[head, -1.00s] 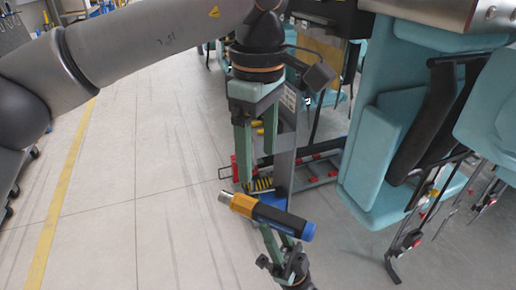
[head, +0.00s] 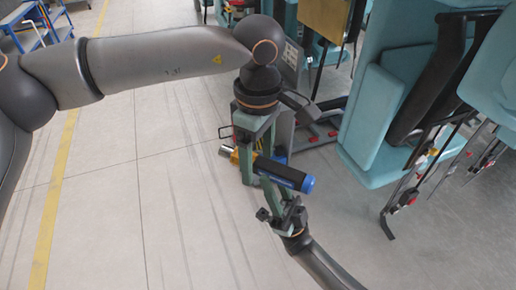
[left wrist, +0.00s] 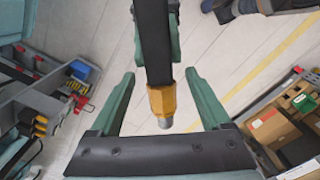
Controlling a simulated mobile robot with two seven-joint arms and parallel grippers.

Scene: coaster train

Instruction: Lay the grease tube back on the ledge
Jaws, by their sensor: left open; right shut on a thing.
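The grease tube (head: 282,173) has a black body, a blue end cap, a yellow collar and a metal tip. It hangs in the air above the floor, tip to the left in the head view. My right gripper (head: 272,184), coming up from below, is shut on its body. My left gripper (head: 252,178) points down at the tube's yellow collar end and is open. In the left wrist view the tube (left wrist: 155,45) runs between the spread green fingers, with clear gaps beside the yellow collar. I cannot make out the ledge in these views.
Teal train seats (head: 385,110) with black armrests stand close on the right. A low rack with red and black parts (head: 318,132) is behind the grippers. Open grey floor (head: 170,220) lies on the left. An opened box (left wrist: 285,125) shows in the left wrist view.

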